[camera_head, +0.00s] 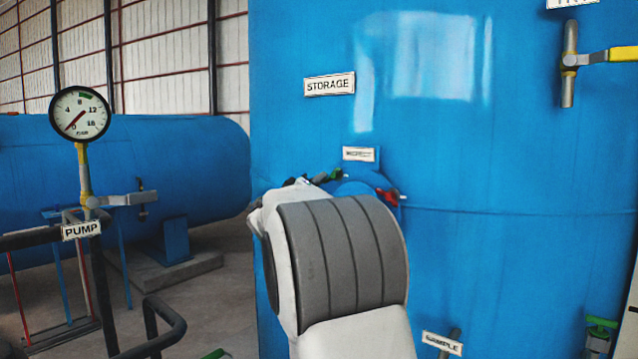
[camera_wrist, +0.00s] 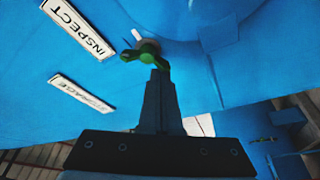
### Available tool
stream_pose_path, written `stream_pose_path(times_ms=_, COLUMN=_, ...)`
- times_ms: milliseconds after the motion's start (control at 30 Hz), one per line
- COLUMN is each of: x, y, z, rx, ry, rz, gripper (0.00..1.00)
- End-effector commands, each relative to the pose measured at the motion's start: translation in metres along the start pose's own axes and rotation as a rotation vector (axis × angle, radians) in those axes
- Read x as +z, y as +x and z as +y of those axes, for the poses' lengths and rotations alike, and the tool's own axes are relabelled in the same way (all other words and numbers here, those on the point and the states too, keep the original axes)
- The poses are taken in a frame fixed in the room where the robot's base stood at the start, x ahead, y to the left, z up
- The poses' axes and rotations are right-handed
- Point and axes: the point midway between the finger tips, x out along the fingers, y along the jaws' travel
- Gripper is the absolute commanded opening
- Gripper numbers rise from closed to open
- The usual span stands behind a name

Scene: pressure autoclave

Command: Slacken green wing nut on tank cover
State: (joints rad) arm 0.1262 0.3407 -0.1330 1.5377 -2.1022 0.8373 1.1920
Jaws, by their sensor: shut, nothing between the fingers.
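The green wing nut (camera_wrist: 140,53) sits on its bolt at the edge of the blue tank cover (camera_wrist: 190,15) in the wrist view. In the head view, the cover (camera_head: 352,185) shows only as a sliver above my arm, with a green piece (camera_head: 322,177) at its left that looks like the nut. My gripper (camera_wrist: 160,72) is shut and empty, its tips right by the nut's right wing. I cannot tell whether they touch it. In the head view my gripper is hidden behind my arm.
A red fastener (camera_head: 388,196) is at the cover's right. The INSPECT label (camera_head: 360,154) is above it and the STORAGE label (camera_head: 329,84) higher on the blue tank (camera_head: 520,150). A gauge (camera_head: 80,114) and PUMP pipe stand left. A yellow-handled valve (camera_head: 570,62) is upper right.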

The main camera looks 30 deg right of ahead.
Motion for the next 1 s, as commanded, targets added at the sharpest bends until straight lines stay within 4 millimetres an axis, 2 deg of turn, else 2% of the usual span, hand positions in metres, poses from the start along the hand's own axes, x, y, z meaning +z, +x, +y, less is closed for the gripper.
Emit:
stream_pose_path(times_ms=300, x=0.0022, y=-0.0003, z=-0.0004, rx=-0.022, ry=-0.066, rz=-0.002, gripper=0.00)
stream_pose_path(times_ms=1000, x=0.0029, y=-0.0002, z=-0.0005, rx=-0.032, ry=-0.093, rz=-0.003, gripper=0.00)
